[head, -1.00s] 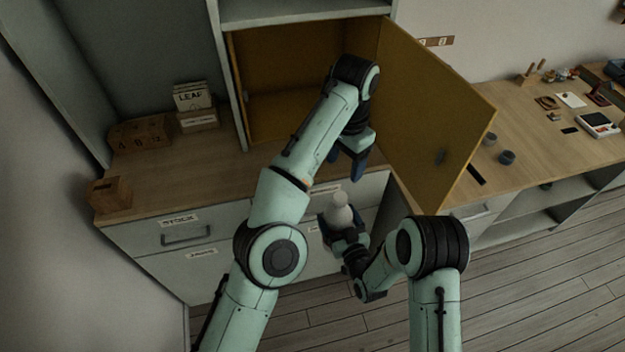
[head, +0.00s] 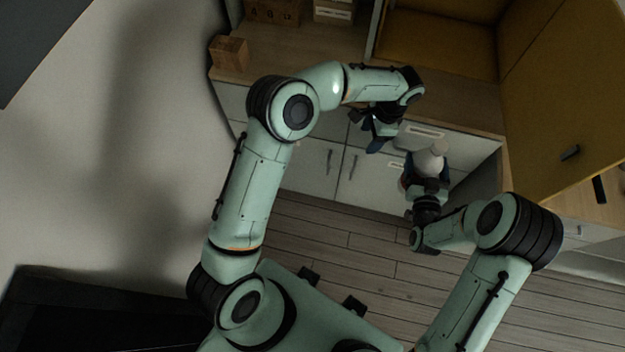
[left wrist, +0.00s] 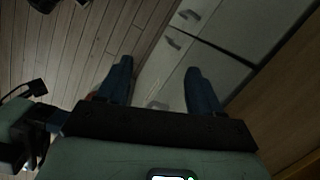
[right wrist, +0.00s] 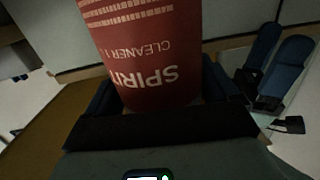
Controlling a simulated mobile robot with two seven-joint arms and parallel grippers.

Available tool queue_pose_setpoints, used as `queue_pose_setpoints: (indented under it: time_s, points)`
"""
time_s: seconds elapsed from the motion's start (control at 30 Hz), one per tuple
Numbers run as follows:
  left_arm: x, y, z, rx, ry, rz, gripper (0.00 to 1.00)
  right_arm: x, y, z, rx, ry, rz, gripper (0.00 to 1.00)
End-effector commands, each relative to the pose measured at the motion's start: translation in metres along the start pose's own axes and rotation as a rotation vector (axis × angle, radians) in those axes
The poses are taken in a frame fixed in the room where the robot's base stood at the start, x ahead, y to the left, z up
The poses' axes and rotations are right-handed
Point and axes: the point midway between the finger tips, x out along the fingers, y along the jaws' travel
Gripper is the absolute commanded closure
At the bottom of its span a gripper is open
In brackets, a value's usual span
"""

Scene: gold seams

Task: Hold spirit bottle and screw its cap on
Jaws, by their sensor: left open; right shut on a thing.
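The spirit bottle (right wrist: 145,50) has a red label with white lettering, upside down in the right wrist view. In the head view its pale top (head: 428,162) shows above my right gripper (head: 427,178), which is shut on it. My left gripper (head: 377,142) is left of the bottle and apart from it. Its two fingers are spread with nothing between them in the left wrist view (left wrist: 157,78). Its blue fingers also show at the right of the right wrist view (right wrist: 275,68). I cannot make out a separate cap, or whether one is on the bottle.
A wooden counter (head: 290,48) with drawers and doors (head: 315,160) below lies behind the grippers. An ochre cabinet door (head: 560,90) stands open at the right. A small wooden box (head: 228,52) sits at the counter's left end. The plank floor (head: 330,235) is clear.

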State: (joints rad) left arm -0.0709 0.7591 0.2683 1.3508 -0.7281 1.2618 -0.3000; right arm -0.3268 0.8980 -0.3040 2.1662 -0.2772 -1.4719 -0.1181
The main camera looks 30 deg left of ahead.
Motion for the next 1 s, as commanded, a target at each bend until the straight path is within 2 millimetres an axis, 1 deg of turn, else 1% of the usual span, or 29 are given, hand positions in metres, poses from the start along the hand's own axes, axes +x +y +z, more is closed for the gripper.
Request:
queue_pose_setpoints:
  time_s: [0.03,0.07,0.1,0.13,0.17,0.2,0.27,0.3,0.37,0.4,0.47,0.5,0.6,0.7,0.8,0.9,1.0]
  points:
    - [0.027,0.006,0.015,-0.001,-0.009,0.034,0.35,0.001,0.000,-0.003,0.000,0.008,0.000,0.98]
    - [0.042,0.012,0.022,-0.004,-0.005,0.056,0.35,0.001,0.000,-0.003,0.000,0.008,0.000,0.98]
    - [0.062,0.022,0.029,-0.013,0.005,0.091,0.35,0.001,0.000,-0.003,0.000,0.008,0.000,0.98]
    - [0.078,0.031,0.034,-0.026,0.016,0.120,0.35,0.001,0.000,-0.003,0.000,0.008,0.000,0.98]
    - [0.093,0.042,0.038,-0.042,0.029,0.153,0.35,0.001,0.000,-0.003,0.000,0.008,0.000,0.98]
    - [0.114,0.058,0.042,-0.073,0.051,0.199,0.35,0.001,0.000,-0.003,0.000,0.008,0.000,0.98]
    - [0.140,0.083,0.047,-0.132,0.086,0.267,0.35,0.001,0.000,-0.003,0.000,0.008,0.000,0.98]
    - [0.155,0.099,0.051,-0.180,0.107,0.311,0.35,0.001,0.000,-0.003,0.000,0.008,0.000,0.98]
    - [0.175,0.123,0.055,-0.263,0.138,0.371,0.35,0.001,0.000,-0.003,0.000,0.008,0.000,0.98]
    - [0.188,0.138,0.059,-0.324,0.154,0.409,0.35,0.001,0.000,-0.003,0.000,0.008,0.000,0.98]
    - [0.204,0.160,0.065,-0.424,0.176,0.457,0.35,0.001,0.000,-0.003,0.000,0.008,0.000,0.98]
    - [0.214,0.173,0.071,-0.496,0.186,0.485,0.35,0.001,0.000,-0.003,0.000,0.008,0.000,0.98]
    - [0.234,0.203,0.086,-0.683,0.198,0.533,0.35,0.001,0.000,-0.003,0.000,0.008,0.000,0.98]
    - [0.249,0.226,0.106,-0.859,0.194,0.548,0.35,0.001,0.000,-0.003,0.000,0.008,0.000,0.98]
    - [0.258,0.242,0.125,-1.003,0.181,0.540,0.35,0.001,0.000,-0.003,0.000,0.008,0.000,0.98]
    - [0.264,0.252,0.140,-1.106,0.168,0.520,0.35,0.001,0.000,-0.003,0.000,0.008,0.000,0.98]
    - [0.267,0.256,0.150,-1.164,0.161,0.503,0.35,0.001,0.000,-0.003,0.000,0.008,0.000,0.98]
